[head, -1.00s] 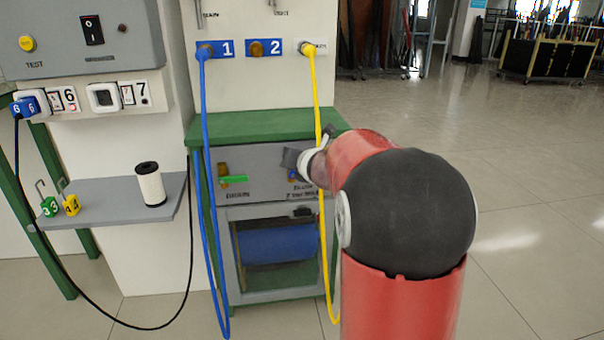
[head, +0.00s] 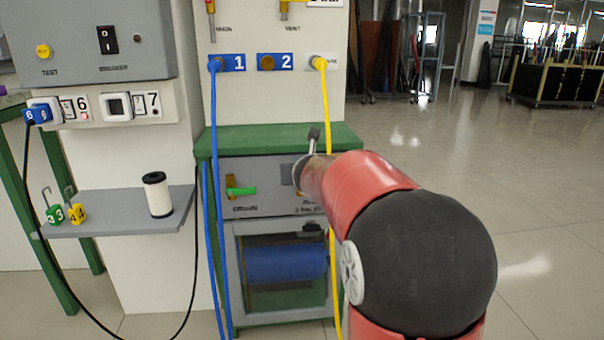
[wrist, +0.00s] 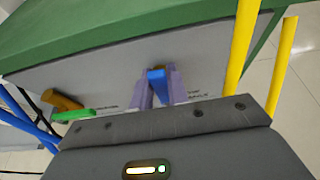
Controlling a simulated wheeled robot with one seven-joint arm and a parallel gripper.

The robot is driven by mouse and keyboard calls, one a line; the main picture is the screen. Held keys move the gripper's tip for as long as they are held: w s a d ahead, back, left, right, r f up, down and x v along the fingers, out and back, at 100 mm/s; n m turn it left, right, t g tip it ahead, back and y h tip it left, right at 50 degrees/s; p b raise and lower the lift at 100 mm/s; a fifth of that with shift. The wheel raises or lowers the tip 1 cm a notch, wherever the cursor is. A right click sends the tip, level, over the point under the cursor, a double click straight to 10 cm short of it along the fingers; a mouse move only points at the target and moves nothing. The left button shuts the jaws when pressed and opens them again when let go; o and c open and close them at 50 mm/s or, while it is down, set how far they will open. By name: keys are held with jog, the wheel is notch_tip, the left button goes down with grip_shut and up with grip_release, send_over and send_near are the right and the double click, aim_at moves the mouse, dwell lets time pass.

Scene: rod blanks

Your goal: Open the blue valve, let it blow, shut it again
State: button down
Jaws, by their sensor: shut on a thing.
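In the wrist view the two fingers of my gripper (wrist: 158,72) are closed on the blue valve handle (wrist: 157,84), one on each side. The handle sits on the grey front panel of the green-topped bench. How far the handle is turned I cannot tell. In the head view my arm hides the blue valve and my fingers. The green valve handle (head: 242,191) is to the left on the same panel and points sideways to the right. It also shows in the wrist view (wrist: 72,114) beside its brass body.
A yellow hose (head: 326,110) hangs just right of the panel, close to my gripper in the wrist view. Blue hoses (head: 213,150) hang at the left. A window below shows a blue cylinder (head: 285,263). A shelf (head: 120,215) holds padlocks and a white roll.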

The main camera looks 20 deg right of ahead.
jog(key=shift+f, duration=0.15)
jog(key=c, duration=1.4)
grip_release()
jog(key=shift+o, duration=0.2)
jog(key=p+v, duration=0.2)
jog(key=v, duration=0.5)
jog(key=shift+s+r, duration=0.2)
jog(key=shift+s, duration=0.15)
jog(key=shift+a, duration=0.15)
